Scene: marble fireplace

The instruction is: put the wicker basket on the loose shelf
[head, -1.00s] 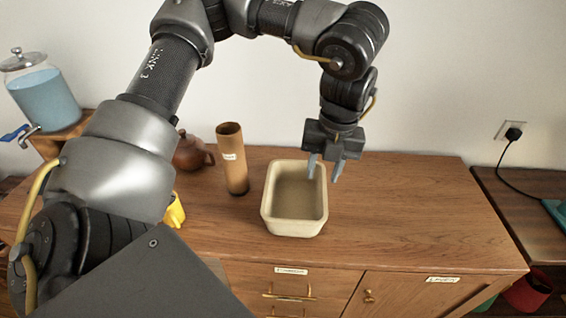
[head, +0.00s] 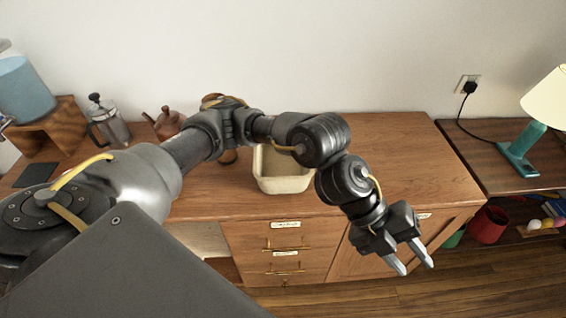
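No clearly woven wicker basket shows. A cream, open-topped rectangular container (head: 283,185) stands upright on the wooden sideboard, partly hidden by my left arm; no weave can be made out on it. I cannot tell which board is the loose shelf. A low wooden stand (head: 62,128) is at the left end of the sideboard, and a side table (head: 490,170) with a lower shelf is at the right. My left gripper (head: 413,262) is open and empty, pointing down in front of the sideboard's right door, apart from the container. My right gripper is not in view.
The sideboard top (head: 405,150) is clear right of the container. A French press (head: 108,122) and a brown teapot (head: 166,122) stand to the left. A teal lamp (head: 522,150) and its cord are on the side table. A red bin (head: 488,225) is below.

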